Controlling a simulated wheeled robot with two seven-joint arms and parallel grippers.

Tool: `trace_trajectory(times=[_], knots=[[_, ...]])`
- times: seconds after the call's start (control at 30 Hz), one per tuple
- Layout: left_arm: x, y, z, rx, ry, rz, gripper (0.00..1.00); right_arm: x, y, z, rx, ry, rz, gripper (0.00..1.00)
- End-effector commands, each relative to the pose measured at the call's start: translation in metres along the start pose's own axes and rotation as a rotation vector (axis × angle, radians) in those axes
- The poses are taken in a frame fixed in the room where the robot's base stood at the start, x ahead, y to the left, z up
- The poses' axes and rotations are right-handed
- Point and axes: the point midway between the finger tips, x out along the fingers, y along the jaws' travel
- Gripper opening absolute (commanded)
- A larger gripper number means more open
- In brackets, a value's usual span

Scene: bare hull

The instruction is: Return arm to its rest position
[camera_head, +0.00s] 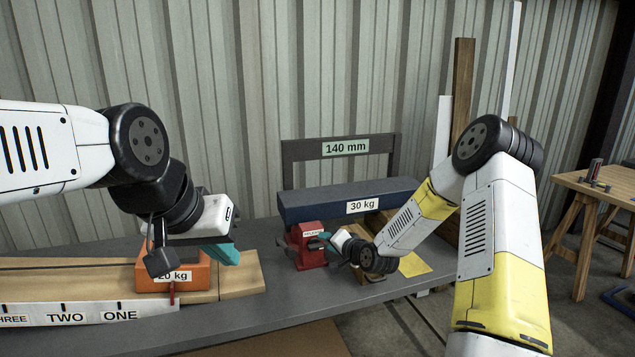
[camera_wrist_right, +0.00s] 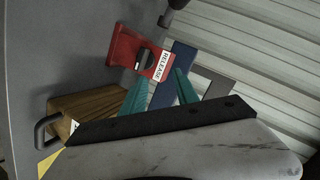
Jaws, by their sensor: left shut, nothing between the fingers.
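My left gripper (camera_head: 226,254) is shut and empty, with its teal fingers to the right of the orange 20 kg block (camera_head: 205,272) and above the wooden beam. My right arm comes in from the right, and its gripper (camera_head: 318,243) is at the red box (camera_head: 309,256) on the bench. In the right wrist view, the two teal fingers of this gripper (camera_wrist_right: 161,88) stand apart with a gap between them. The red box (camera_wrist_right: 126,50) with its RELEASE label and dark knob lies just beyond the fingertips. Whether a finger touches it, I cannot tell.
A blue 30 kg beam (camera_head: 310,203) and a dark frame (camera_head: 292,155) labelled 140 mm stand behind the red box. The wooden beam (camera_head: 240,277) and a number strip (camera_head: 85,314) lie on the grey bench (camera_head: 290,327). A wooden block with a handle (camera_wrist_right: 92,112) sits near the right gripper.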

Motion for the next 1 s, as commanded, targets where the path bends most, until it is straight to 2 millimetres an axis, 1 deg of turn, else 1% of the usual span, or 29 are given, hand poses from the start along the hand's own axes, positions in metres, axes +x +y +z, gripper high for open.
trace_trajectory(times=[0.03, 0.17, 0.27, 0.3, 0.37, 0.4, 0.47, 0.5, 0.53, 0.57, 0.6, 0.67, 0.7, 0.77, 0.8, 0.87, 0.9, 1.0], knots=[[0.000, 0.000, 0.000, 0.000, 0.000, 0.000, 0.00, -0.013, -0.013, -0.009, -0.073, -0.017, 0.035, 0.36], [0.000, 0.000, 0.000, 0.000, 0.000, 0.000, 0.00, -0.051, -0.032, -0.026, -0.233, -0.067, 0.148, 0.36], [0.000, 0.000, 0.000, 0.000, 0.000, 0.000, 0.00, -0.087, -0.047, -0.037, -0.336, -0.099, 0.230, 0.36], [0.000, 0.000, 0.000, 0.000, 0.000, 0.000, 0.00, -0.103, -0.053, -0.041, -0.371, -0.111, 0.263, 0.36], [0.000, 0.000, 0.000, 0.000, 0.000, 0.000, 0.00, -0.128, -0.061, -0.046, -0.420, -0.129, 0.309, 0.36], [0.000, 0.000, 0.000, 0.000, 0.000, 0.000, 0.00, -0.145, -0.067, -0.049, -0.449, -0.139, 0.338, 0.36], [0.000, 0.000, 0.000, 0.000, 0.000, 0.000, 0.00, -0.172, -0.075, -0.052, -0.486, -0.156, 0.379, 0.36], [0.000, 0.000, 0.000, 0.000, 0.000, 0.000, 0.00, -0.190, -0.080, -0.052, -0.509, -0.169, 0.404, 0.36], [0.000, 0.000, 0.000, 0.000, 0.000, 0.000, 0.00, -0.204, -0.084, -0.052, -0.522, -0.177, 0.422, 0.36], [0.000, 0.000, 0.000, 0.000, 0.000, 0.000, 0.00, -0.218, -0.088, -0.052, -0.536, -0.187, 0.438, 0.36], [0.000, 0.000, 0.000, 0.000, 0.000, 0.000, 0.00, -0.238, -0.092, -0.050, -0.552, -0.200, 0.459, 0.36], [0.000, 0.000, 0.000, 0.000, 0.000, 0.000, 0.00, -0.267, -0.098, -0.046, -0.570, -0.221, 0.484, 0.36], [0.000, 0.000, 0.000, 0.000, 0.000, 0.000, 0.00, -0.286, -0.102, -0.042, -0.580, -0.236, 0.497, 0.36], [0.000, 0.000, 0.000, 0.000, 0.000, 0.000, 0.00, -0.315, -0.107, -0.035, -0.592, -0.260, 0.512, 0.36], [0.000, 0.000, 0.000, 0.000, 0.000, 0.000, 0.00, -0.334, -0.110, -0.028, -0.598, -0.278, 0.518, 0.36], [0.000, 0.000, 0.000, 0.000, 0.000, 0.000, 0.00, -0.360, -0.112, -0.017, -0.605, -0.306, 0.522, 0.36], [0.000, 0.000, 0.000, 0.000, 0.000, 0.000, 0.00, -0.377, -0.114, -0.010, -0.608, -0.324, 0.521, 0.36], [0.000, 0.000, 0.000, 0.000, 0.000, 0.000, 0.00, -0.411, -0.115, 0.009, -0.613, -0.368, 0.510, 0.36]])
